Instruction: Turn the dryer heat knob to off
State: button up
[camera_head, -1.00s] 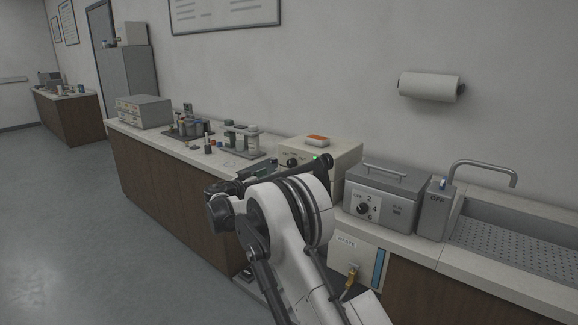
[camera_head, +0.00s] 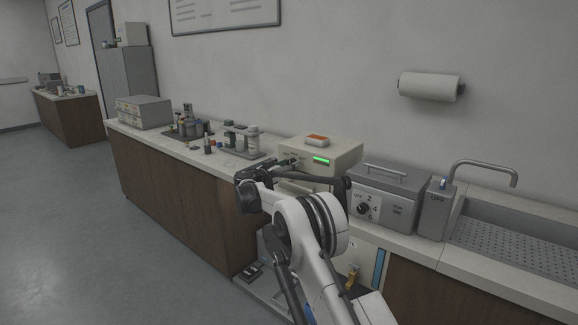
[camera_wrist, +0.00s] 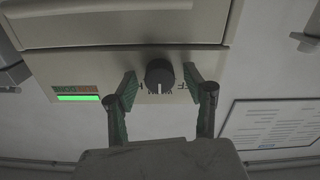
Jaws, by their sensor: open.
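The beige unit with a green-lit display (camera_head: 318,150) stands on the counter, and its front fills much of the wrist view (camera_wrist: 225,70). A round black knob (camera_wrist: 160,76) on that front has a pale pointer mark towards the bottom of the wrist picture. Lettering beside the knob is partly hidden by my fingers. My gripper (camera_wrist: 160,80) is open, one finger on each side of the knob, with visible gaps. In the head view my gripper (camera_head: 290,165) is at the unit's front and the knob is hidden.
A grey box (camera_head: 383,200) with its own black dial marked OFF, 2, 4, 6 stands to the right, beside a small grey OFF unit (camera_head: 435,210) and a sink (camera_head: 520,240). Bottles in a rack (camera_head: 240,140) stand to the left.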

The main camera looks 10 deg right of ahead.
jog(key=c, duration=1.1)
jog(key=shift+n, duration=0.3)
jog(key=n+b, duration=0.2)
jog(key=n, duration=0.9)
jog(key=shift+b, duration=0.4)
jog(key=o, duration=1.1)
